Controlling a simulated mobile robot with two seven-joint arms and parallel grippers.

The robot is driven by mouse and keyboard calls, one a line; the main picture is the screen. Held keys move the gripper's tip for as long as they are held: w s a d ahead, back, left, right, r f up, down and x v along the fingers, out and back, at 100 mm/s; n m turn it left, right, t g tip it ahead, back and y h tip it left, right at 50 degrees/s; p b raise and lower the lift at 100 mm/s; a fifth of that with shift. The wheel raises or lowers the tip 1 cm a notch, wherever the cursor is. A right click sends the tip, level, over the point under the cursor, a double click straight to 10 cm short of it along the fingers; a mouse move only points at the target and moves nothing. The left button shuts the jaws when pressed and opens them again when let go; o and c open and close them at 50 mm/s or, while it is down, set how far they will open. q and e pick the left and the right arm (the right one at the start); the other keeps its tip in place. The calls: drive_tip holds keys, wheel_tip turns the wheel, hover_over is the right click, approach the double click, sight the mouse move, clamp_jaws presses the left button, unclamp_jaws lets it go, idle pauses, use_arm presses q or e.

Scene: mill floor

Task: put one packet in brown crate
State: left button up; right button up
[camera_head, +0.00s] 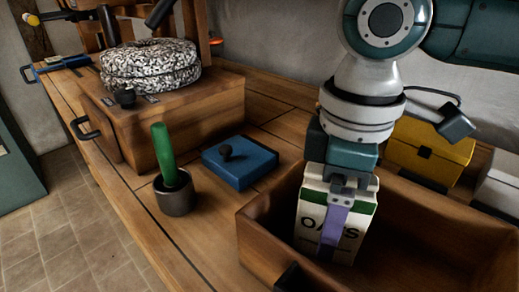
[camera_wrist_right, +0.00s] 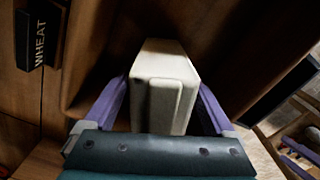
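A cream packet (camera_head: 330,222) with a green band and the word OATS stands upright within the walls of the brown crate (camera_head: 262,248). Whether its base touches the crate floor is hidden. My right gripper (camera_head: 336,212) comes down from above, with its purple fingers on two opposite sides of the packet. In the right wrist view the packet's pale top (camera_wrist_right: 165,85) sits between both fingers, which look closed against it. The wooden crate walls surround it there. My left gripper does not show clearly in either view.
A blue lidded box (camera_head: 240,163) and a dark cup (camera_head: 176,195) with a green pestle stand left of the crate. A millstone (camera_head: 150,65) rests on a wooden housing further back. A yellow box (camera_head: 428,152) is behind the crate. A WHEAT label (camera_wrist_right: 38,45) shows in the wrist view.

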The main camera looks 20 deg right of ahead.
drive_tip(key=shift+o, duration=0.2)
drive_tip(key=shift+r, duration=0.25)
wheel_tip(320, 180, up, 11)
drive_tip(key=shift+f+p, duration=0.1)
drive_tip(key=shift+p, duration=1.1)
drive_tip(key=shift+r, duration=0.5)
drive_tip(key=shift+a, duration=0.1)
